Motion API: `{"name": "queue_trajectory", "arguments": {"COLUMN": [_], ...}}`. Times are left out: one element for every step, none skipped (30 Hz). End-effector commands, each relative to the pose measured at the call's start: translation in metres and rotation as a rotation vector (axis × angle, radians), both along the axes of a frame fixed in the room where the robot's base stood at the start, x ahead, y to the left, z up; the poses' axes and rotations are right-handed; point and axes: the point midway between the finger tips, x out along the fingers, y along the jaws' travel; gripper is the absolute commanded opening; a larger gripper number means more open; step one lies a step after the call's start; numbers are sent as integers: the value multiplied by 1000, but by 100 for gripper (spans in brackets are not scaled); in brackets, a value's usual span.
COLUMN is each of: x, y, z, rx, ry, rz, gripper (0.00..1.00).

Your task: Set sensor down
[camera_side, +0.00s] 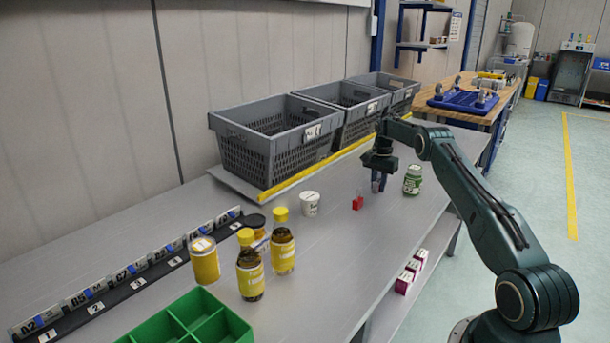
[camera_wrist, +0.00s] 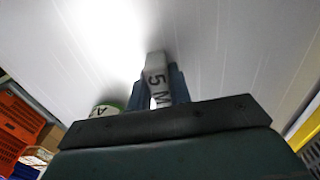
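In the side view my gripper (camera_side: 378,186) points down over the grey table, between a small red item (camera_side: 357,203) and a jar with a green label (camera_side: 412,180). The block is too small there to make out clearly. Whether it touches the table cannot be told.
Several grey crates (camera_side: 262,150) line the table's back, behind a yellow strip. A white tub (camera_side: 310,203), yellow-capped bottles (camera_side: 282,248), a yellow can (camera_side: 204,260), a green divided tray (camera_side: 190,318) and a dark rack of labelled grey blocks (camera_side: 125,287) stand left.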

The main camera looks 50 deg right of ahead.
Motion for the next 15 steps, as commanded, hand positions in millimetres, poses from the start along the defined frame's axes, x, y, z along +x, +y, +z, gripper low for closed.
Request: {"name": "queue_trajectory", "arguments": {"x": [0,0,0,0,0,0,0,0,0,0,0,0,0,0,0], "y": [0,0,0,0,0,0,0,0,0,0,0,0,0,0,0], "z": [0,0,0,0,0,0,0,0,0,0,0,0,1,1,2], "rx": [0,0,0,0,0,0,0,0,0,0,0,0,0,0,0], "ry": [0,0,0,0,0,0,0,0,0,0,0,0,0,0,0], "rz": [0,0,0,0,0,0,0,0,0,0,0,0,0,0,0], "gripper": [29,35,41,41,41,41,41,41,41,41,41,41,41,41,41]}}
